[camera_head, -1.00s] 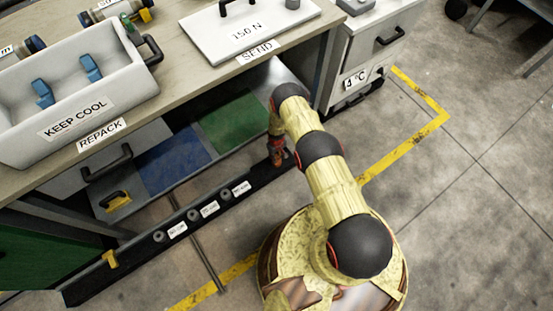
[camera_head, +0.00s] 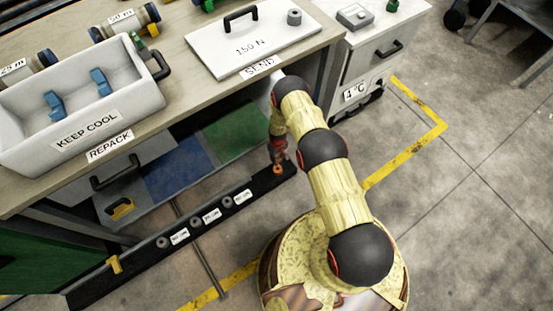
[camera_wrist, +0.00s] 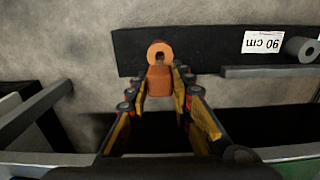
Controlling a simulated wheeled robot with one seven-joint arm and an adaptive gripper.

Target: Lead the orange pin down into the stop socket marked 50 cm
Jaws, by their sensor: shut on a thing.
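My gripper (camera_head: 278,155) is shut on the orange pin (camera_wrist: 160,78), whose ringed end also shows in the head view (camera_head: 278,170). In the head view the pin is over the right end of the long dark rail (camera_head: 135,258). Three grey round sockets (camera_head: 162,242), (camera_head: 195,222), (camera_head: 227,202) stand on the rail to the left, each beside a white label too small to read there. In the wrist view one label (camera_wrist: 263,42) reads 90 cm upside down, beside a grey socket (camera_wrist: 300,48) right of the pin. I cannot tell which socket is marked 50 cm.
A yellow piece (camera_head: 114,264) sits on the rail's left part. The workbench (camera_head: 185,98) with a white KEEP COOL box (camera_head: 20,158) stands behind the rail. A thin dark bar (camera_head: 208,270) lies on the floor across the rail's line. Floor in front is mostly clear.

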